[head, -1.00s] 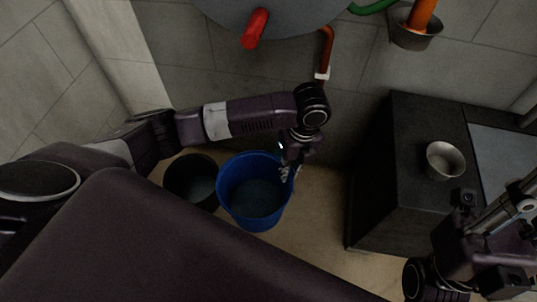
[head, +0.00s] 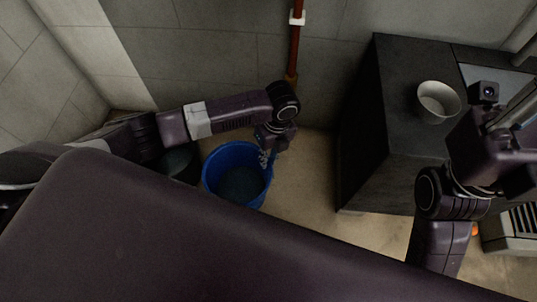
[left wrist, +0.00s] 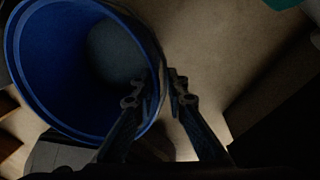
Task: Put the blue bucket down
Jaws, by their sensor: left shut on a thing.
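The blue bucket (head: 214,178) is upright or nearly so in the head view, left of the middle, over the tan floor. Its inside looks dark grey at the bottom. My left gripper (head: 268,158) is at its right rim. In the left wrist view the bucket's blue inner wall (left wrist: 60,78) fills the left side, and the gripper's two fingers (left wrist: 162,82) are shut on the rim, one on each side. I cannot tell whether the bucket's base touches the floor. My right arm shows at the right edge, but its gripper fingers (head: 520,115) are unclear.
A dark container (head: 181,165) stands just left of the bucket, partly hidden by my arm and body. A dark cabinet (head: 385,120) with a pale metal bowl (head: 437,100) on top stands to the right. Floor (head: 305,185) is bare between bucket and cabinet. A red-brown pipe runs down the tiled wall.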

